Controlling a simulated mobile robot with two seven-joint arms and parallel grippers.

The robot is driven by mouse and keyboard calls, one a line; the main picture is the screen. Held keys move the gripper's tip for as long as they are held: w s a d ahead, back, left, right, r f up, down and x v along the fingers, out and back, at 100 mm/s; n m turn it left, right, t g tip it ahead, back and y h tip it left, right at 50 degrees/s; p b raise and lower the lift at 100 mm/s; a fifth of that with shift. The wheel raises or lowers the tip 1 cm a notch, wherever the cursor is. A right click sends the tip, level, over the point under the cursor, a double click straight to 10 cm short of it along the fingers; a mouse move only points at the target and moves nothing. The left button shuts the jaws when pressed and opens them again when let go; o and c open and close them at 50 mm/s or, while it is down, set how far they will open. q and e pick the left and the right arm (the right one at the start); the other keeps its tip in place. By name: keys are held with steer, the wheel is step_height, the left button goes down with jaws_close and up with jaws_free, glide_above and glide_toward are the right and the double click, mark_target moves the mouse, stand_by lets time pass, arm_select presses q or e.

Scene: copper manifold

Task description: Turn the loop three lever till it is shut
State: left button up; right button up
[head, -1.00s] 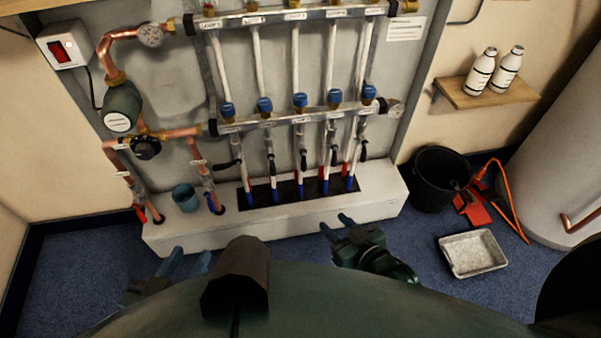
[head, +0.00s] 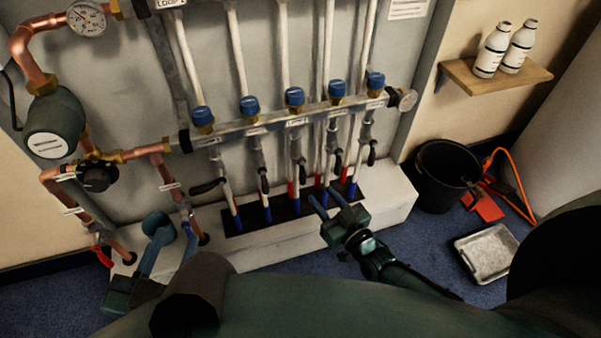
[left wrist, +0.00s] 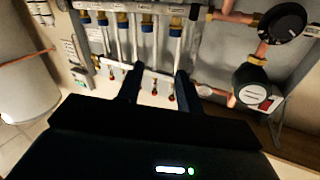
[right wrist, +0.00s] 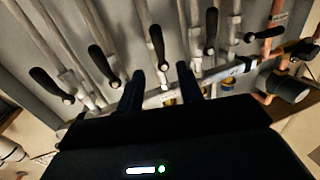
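The loop three lever (head: 302,168) is a black handle on the middle pipe below the labelled lower manifold bar (head: 285,124). It hangs downward, roughly along its pipe. In the right wrist view the loop three lever (right wrist: 157,47) lies above the gap between the fingers, apart from them. My right gripper (head: 320,197) is open and empty, in front of and below the levers. Its fingers also show in the right wrist view (right wrist: 161,78).
The loop one lever (head: 207,187) points sideways. The loop two (head: 264,180), loop four (head: 338,158) and loop five (head: 372,153) levers hang beside their pipes. A pump (head: 52,128) and copper pipes stand left. A black bucket (head: 445,175) and grey tray (head: 487,252) are right.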

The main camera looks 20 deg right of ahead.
mark_target(305, 176)
steer(key=b+x, duration=0.2)
steer(key=x, duration=0.7)
steer(key=shift+w+f+b, duration=0.1)
steer(key=shift+w+b, duration=0.05)
steer(key=shift+b, duration=0.2)
arm_select(q)
steer(key=shift+s+d+m+t+h, duration=0.1)
steer(key=shift+d+m+t+h, duration=0.3)
steer(key=shift+d+t+h, duration=0.3)
arm_select(e)
steer(key=shift+w+a, duration=0.2)
steer(key=shift+w, duration=0.2)
arm_select(q)
steer(key=shift+a, duration=0.15)
arm_select(e)
jaws_close()
